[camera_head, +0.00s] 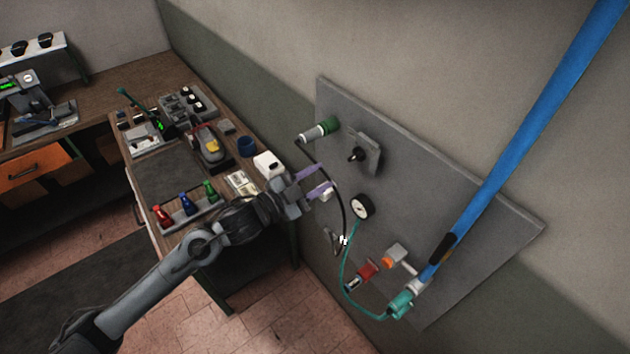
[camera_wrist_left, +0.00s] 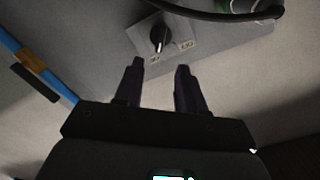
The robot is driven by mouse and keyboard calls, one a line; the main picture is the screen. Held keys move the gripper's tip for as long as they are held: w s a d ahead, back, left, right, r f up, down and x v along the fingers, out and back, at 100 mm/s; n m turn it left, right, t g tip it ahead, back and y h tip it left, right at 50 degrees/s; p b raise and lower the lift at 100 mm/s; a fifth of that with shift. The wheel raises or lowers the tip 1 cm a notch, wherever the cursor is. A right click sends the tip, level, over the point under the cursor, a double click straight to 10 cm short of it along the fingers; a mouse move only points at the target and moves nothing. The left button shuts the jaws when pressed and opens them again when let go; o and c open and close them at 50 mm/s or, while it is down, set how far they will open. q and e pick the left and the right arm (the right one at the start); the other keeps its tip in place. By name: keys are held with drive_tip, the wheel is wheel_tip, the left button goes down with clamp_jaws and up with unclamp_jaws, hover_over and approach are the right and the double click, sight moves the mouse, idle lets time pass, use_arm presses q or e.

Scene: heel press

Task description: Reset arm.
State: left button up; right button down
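My left arm reaches in from the lower left in the head view. My left gripper (camera_head: 319,181) is in front of the grey wall panel (camera_head: 465,225), near its left edge. In the left wrist view my left gripper (camera_wrist_left: 160,72) has its two dark fingers apart, with nothing held between them. Beyond the fingertips is a black knob (camera_wrist_left: 158,38) on a grey plate, apart from them. The knob (camera_head: 356,154) also shows in the head view, up and right of the gripper. My right gripper is not in view.
The panel bears a pressure gauge (camera_head: 361,206), a green-ended fitting (camera_head: 322,130), a black hose, a teal hose (camera_head: 347,275) and a red valve (camera_head: 367,271). A blue pipe (camera_head: 530,130) crosses at right. The workbench (camera_head: 140,205) holds colored bottles and tools.

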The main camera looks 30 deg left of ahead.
use_arm(q)
drive_tip(key=shift+s+a, duration=0.1)
drive_tip(key=shift+s, duration=0.1)
idle(0.3)
drive_tip(key=s+d+f+n+g+y+p, duration=0.2)
drive_tip(key=s+d+f+n+p, duration=0.1)
drive_tip(key=s+p, duration=0.3)
drive_tip(key=s+d+f+n+g+y+p, duration=0.1)
drive_tip(key=s+d+f+n+g+p, duration=0.2)
drive_tip(key=s, duration=0.5)
drive_tip(key=s+a+f+n+g+y, duration=0.1)
drive_tip(key=s+g, duration=0.1)
drive_tip(key=s, duration=0.3)
drive_tip(key=s+a+f+n+g+y+p, duration=0.1)
drive_tip(key=s+a+f+g, duration=0.1)
drive_tip(key=s, duration=0.3)
drive_tip(key=s+a+f+n+g+y+p, duration=0.1)
drive_tip(key=s+n+g, duration=0.1)
drive_tip(key=s, duration=0.3)
drive_tip(key=shift+a+f+g+y, duration=0.15)
drive_tip(key=shift+f+g+y, duration=0.2)
drive_tip(key=shift+g, duration=0.45)
drive_tip(key=shift+s+r, duration=0.1)
